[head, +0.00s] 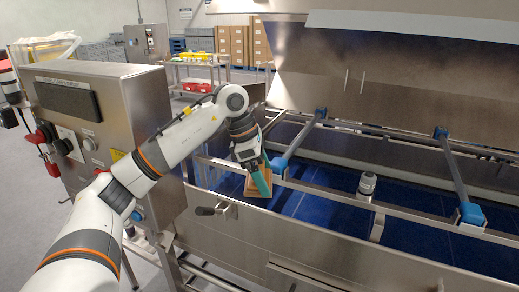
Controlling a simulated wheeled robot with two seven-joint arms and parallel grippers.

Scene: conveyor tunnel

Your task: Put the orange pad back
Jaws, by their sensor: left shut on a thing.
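My left arm reaches in from the left, and its gripper (257,172) points down over the near rail of the conveyor. It is shut on the orange pad (253,187), a small orange-brown block at the fingertips. A teal-green piece shows against the pad; I cannot tell whether it is a finger or part of the pad. The gripper hides part of the pad. I cannot tell whether the pad touches the rail or belt beneath. My right gripper is not in view.
The blue conveyor belt (317,206) runs under metal rails with blue-ended crossbars (458,180). A raised steel hood (400,85) stands behind. A steel control cabinet (150,100) with red knobs is at the left. A latch handle (212,210) sticks out from the front panel.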

